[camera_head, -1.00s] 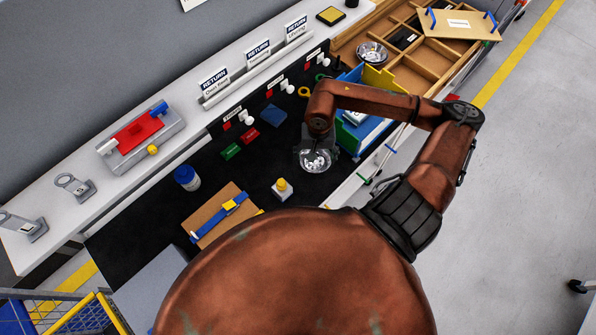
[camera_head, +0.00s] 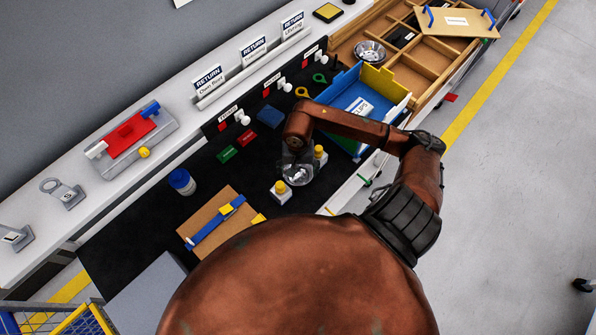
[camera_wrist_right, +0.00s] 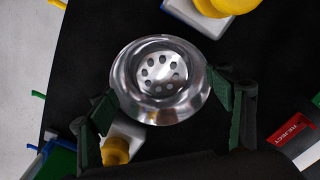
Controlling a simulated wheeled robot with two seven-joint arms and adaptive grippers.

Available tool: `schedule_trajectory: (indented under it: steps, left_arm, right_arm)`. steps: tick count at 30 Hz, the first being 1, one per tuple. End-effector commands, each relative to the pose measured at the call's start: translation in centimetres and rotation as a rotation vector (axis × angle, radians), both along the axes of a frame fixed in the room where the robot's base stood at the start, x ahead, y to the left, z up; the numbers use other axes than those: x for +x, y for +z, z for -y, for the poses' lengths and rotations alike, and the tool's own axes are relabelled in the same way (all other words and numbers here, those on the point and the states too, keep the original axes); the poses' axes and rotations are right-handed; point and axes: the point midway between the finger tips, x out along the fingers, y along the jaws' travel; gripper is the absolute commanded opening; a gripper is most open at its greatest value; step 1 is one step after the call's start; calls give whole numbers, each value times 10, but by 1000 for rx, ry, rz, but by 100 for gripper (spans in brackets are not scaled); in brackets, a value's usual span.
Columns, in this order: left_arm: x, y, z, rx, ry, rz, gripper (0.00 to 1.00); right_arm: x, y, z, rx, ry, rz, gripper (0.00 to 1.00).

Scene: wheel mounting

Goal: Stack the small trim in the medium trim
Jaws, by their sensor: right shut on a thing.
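A round, shiny metal trim (camera_wrist_right: 160,80) with a ring of holes in its bottom is held between the fingers of my right gripper (camera_wrist_right: 168,105). In the head view the held trim (camera_head: 298,174) hangs over the black mat, between two yellow-topped white blocks. My right gripper (camera_head: 299,160) is shut on its rim. A second shiny metal trim (camera_head: 370,52) lies in the wooden compartment tray at the back right. It looks somewhat larger than the held one, but I cannot tell their sizes for sure. My left gripper is out of view.
The two yellow-topped white blocks (camera_head: 281,190) (camera_head: 320,155) stand close to the held trim. A blue-and-yellow bin (camera_head: 360,100) stands to the right. The wooden tray (camera_head: 414,82) has several compartments. A brown board (camera_head: 213,222) lies at the left.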

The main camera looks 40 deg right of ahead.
Motion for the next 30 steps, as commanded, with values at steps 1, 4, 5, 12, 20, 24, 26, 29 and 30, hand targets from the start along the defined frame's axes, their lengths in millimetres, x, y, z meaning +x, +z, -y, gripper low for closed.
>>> schedule_trajectory:
  steps: [1, 4, 5, 12, 20, 24, 26, 29, 30]
  left_arm:
    - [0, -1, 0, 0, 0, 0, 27]
    - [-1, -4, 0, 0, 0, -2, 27]
    - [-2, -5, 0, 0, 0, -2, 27]
    - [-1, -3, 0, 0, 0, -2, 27]
    - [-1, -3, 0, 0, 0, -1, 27]
    - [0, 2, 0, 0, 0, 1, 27]
    - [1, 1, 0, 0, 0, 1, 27]
    - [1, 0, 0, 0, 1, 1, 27]
    - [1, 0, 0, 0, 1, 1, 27]
  right_arm:
    - [0, 0, 0, 0, 0, 0, 48]
    - [0, -3, 0, -1, 1, 1, 48]
    - [0, -4, 0, -1, 1, 1, 48]
    - [0, -2, 0, 1, 0, 1, 90]
    - [0, -2, 0, 1, 0, 1, 91]
    - [0, 2, -1, 1, 0, 0, 91]
    - [1, 9, 1, -1, 2, 3, 91]
    - [1, 26, 1, -2, 3, 4, 91]
    - [2, 35, 1, -2, 3, 6, 91]
